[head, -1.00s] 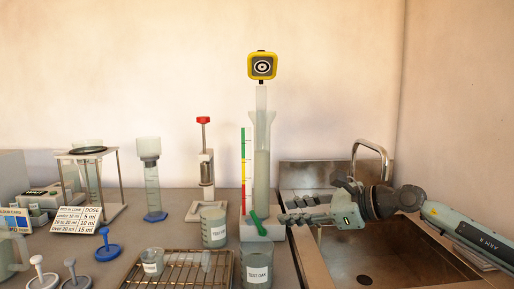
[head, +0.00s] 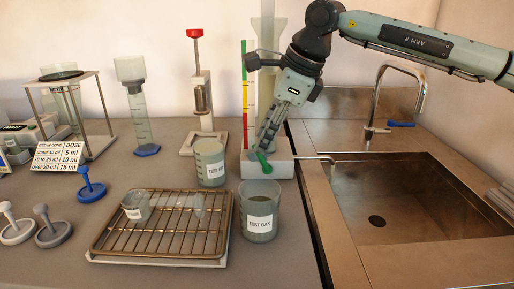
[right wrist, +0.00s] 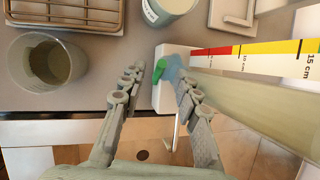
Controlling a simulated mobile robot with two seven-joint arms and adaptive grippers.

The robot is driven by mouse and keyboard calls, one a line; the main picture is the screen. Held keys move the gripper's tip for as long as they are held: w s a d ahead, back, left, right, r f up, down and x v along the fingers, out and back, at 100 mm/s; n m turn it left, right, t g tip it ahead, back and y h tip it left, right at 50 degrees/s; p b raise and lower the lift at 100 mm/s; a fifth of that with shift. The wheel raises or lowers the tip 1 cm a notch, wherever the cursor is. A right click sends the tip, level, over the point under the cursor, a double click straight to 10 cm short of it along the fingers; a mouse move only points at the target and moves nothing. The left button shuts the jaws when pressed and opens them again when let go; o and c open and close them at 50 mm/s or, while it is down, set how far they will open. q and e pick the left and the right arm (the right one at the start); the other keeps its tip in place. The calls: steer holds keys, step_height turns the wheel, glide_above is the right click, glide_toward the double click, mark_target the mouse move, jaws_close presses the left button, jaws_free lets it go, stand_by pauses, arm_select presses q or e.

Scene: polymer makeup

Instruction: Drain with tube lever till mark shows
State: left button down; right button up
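The clear tube (head: 266,30) stands upright on a white block base (head: 279,167), largely hidden by my right arm. A green, yellow and red scale (head: 245,100) stands beside it; it also shows in the right wrist view (right wrist: 262,57). The green lever (head: 264,167) is at the front of the base. My right gripper (head: 262,145) points down at the lever from above. In the right wrist view the fingers (right wrist: 160,85) are spread, with the green lever (right wrist: 159,70) between their tips; contact cannot be told. The liquid level and the mark are hidden. My left gripper is out of view.
A beaker labelled TEST OAK (head: 260,205) stands just in front of the base, another labelled beaker (head: 209,160) to its left. A wire rack (head: 165,240) lies front left. The sink (head: 385,205) and its tap (head: 378,100) are at right.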

mark_target(261, 157)
steer(key=x, duration=0.5)
steer(key=shift+c, duration=0.3)
steer(key=shift+r, duration=0.1)
jaws_close()
